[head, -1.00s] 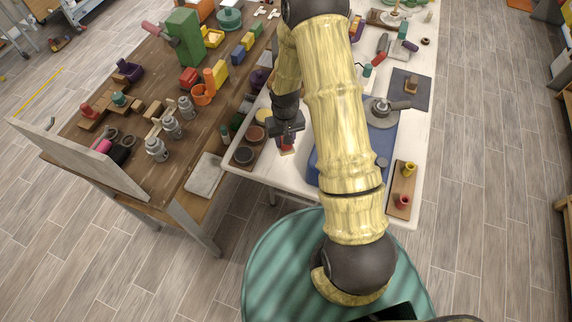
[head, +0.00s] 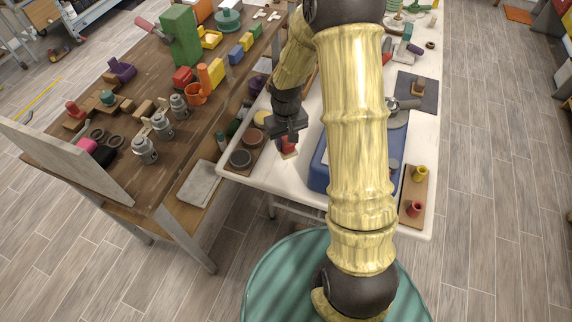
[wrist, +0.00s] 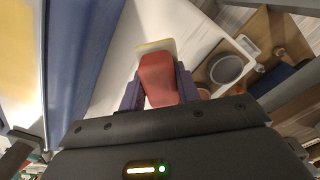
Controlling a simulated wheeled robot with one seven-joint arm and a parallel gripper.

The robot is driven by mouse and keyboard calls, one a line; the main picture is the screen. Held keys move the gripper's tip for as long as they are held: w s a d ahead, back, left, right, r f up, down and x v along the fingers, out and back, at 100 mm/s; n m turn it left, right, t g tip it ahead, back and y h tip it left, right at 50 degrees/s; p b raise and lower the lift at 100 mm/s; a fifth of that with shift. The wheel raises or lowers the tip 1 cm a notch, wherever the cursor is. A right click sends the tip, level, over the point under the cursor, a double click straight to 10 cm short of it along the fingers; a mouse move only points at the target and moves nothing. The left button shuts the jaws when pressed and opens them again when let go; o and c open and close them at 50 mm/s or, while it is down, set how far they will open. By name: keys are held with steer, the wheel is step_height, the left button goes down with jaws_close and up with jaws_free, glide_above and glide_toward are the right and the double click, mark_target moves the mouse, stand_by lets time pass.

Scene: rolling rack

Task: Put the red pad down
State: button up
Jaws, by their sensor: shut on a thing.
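The red pad (head: 288,144) is a small red block with a pale tan end, held at the tip of my gripper (head: 287,132). In the wrist view the red pad (wrist: 158,80) sits between the two dark fingers of my gripper (wrist: 159,88), which are shut on it. Its pale end points away from the palm. It is over the white top (head: 292,186) of the rack, between a blue tray (head: 317,176) and a brown holder with round dishes (head: 241,158). I cannot tell whether the pad touches the white top.
A wooden bench (head: 150,190) crowded with blocks and metal parts stands at left. A board with yellow and red cups (head: 411,195) lies on the rack's right side. A small bare strip of white top lies in front of the pad.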

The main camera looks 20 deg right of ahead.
mark_target(286, 151)
step_height(286, 151, down, 5)
steer(key=shift+f, duration=0.15)
steer(key=shift+f+p, duration=0.4)
steer(key=shift+f, duration=1.65)
steer(key=shift+f, duration=0.2)
steer(key=o, duration=1)
step_height(286, 151, up, 12)
steer(key=shift+r+b, duration=0.2)
steer(key=shift+b, duration=0.35)
